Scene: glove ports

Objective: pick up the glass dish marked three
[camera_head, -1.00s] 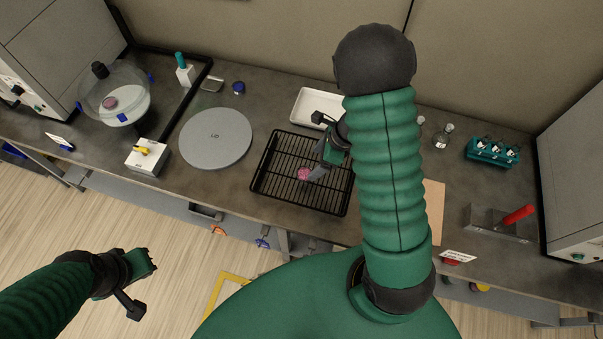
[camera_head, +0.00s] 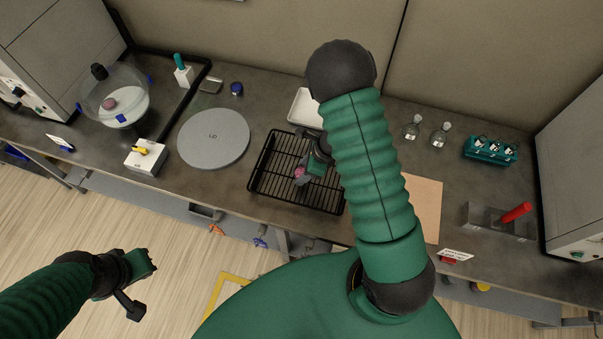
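A small round dish with pink contents (camera_head: 299,173) lies on the black wire rack (camera_head: 265,183). It is too small for me to read any mark on it. My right gripper (camera_head: 302,178) is low over the rack at this dish and partly covers it. I cannot tell whether its fingers touch the dish or how far apart they are. Another pink dish (camera_head: 110,104) is inside the clear domed vessel at the left. My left gripper (camera_head: 152,260) hangs empty over the floor in front of the bench; its finger gap is unclear.
A grey round plate (camera_head: 213,138) lies left of the rack. A white tray (camera_head: 302,106) is behind it, partly hidden by my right arm.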

